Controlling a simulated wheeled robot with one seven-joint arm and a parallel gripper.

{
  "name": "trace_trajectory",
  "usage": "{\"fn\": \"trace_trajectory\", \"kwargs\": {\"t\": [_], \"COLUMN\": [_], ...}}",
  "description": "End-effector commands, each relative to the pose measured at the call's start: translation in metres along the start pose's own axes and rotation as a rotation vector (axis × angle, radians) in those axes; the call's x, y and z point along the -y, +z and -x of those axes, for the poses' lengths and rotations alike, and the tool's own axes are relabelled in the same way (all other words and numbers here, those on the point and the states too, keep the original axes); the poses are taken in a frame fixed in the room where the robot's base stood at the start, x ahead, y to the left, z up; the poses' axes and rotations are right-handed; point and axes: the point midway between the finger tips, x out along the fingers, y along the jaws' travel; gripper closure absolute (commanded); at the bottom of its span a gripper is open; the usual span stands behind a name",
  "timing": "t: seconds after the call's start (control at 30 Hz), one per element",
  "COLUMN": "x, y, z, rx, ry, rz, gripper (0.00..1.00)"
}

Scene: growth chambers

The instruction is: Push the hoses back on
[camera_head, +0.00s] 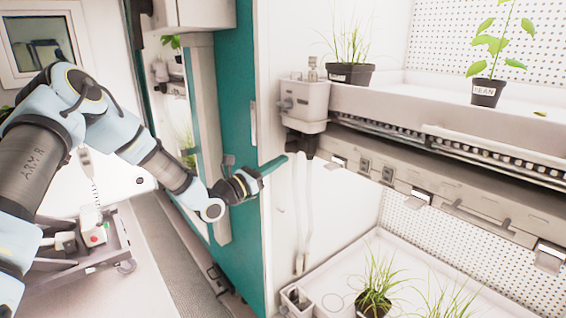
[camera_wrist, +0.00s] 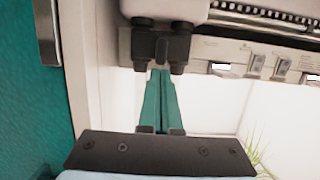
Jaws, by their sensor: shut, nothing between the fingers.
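A grey box (camera_head: 304,102) is fixed at the left end of the upper shelf. Black fittings (camera_head: 303,145) hang under it, and two of them show in the wrist view (camera_wrist: 178,48). Pale hoses (camera_head: 298,215) run down the white wall below the box to the tray. Whether their upper ends are seated on the fittings is hidden by my gripper and the glare. My gripper (camera_head: 285,160) has its teal fingers shut and empty. In the wrist view the fingers (camera_wrist: 160,75) point at the gap just under the fittings; I cannot tell whether they touch.
The teal door edge (camera_head: 234,110) stands close left of my gripper. The shelf's front rail (camera_head: 440,185) with metal clips runs right. Potted plants stand on the upper shelf (camera_head: 400,98) and in the lower tray (camera_head: 345,262). A small box (camera_head: 294,298) sits at the tray's near-left corner.

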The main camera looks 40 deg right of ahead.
Motion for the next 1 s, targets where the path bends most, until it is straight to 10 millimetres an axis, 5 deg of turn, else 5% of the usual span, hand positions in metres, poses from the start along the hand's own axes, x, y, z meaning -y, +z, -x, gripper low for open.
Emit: {"fn": "trace_trajectory", "kwargs": {"t": [0.43,1.0], "x": [0.0,0.001], "y": [-0.003,-0.002], "z": [0.081,0.091], "rx": [-0.002,-0.003], "ry": [0.002,-0.001], "rz": [0.001,0.001], "gripper": [1.0,1.0]}}
